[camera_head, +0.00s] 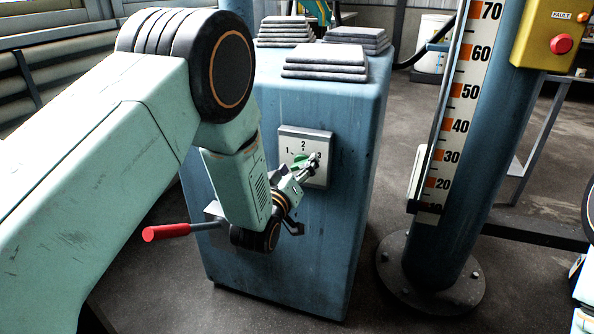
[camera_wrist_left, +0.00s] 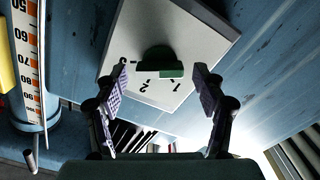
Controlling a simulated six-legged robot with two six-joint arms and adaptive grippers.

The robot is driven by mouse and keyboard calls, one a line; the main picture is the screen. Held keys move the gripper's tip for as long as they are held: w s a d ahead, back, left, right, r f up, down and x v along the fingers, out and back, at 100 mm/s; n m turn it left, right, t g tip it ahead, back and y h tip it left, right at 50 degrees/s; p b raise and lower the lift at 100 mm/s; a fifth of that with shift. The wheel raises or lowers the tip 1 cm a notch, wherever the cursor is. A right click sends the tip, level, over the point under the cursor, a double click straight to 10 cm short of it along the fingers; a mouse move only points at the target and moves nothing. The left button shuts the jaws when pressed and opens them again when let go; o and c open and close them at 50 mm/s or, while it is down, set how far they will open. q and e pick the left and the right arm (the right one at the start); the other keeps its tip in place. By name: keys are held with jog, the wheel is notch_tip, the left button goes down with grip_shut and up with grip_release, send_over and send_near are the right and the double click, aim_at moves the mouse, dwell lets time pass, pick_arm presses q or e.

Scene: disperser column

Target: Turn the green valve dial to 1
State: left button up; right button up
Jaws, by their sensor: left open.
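The green valve dial (camera_head: 299,160) sits on a pale square plate (camera_head: 288,141) marked 1, 2 and 3, on the front of the blue cabinet. My left gripper (camera_head: 308,166) is in front of the dial and partly covers it. In the left wrist view the green dial (camera_wrist_left: 160,68) shows between the two spread fingers of my left gripper (camera_wrist_left: 160,76). The fingers stand apart from it on both sides. The dial's grip bar lies across the wrist picture; which number it points to is not clear. My right gripper is not in view.
A red-handled lever (camera_head: 167,231) sticks out left of the blue cabinet (camera_head: 345,215). Grey slabs (camera_head: 325,62) are stacked on top. A blue column (camera_head: 478,170) with a number scale stands to the right, and a yellow box (camera_head: 545,35) with a red button is above.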

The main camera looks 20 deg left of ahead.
pick_arm(q)
jog(key=shift+w, duration=0.15)
jog(key=c, duration=1.2)
jog(key=shift+o, duration=0.2)
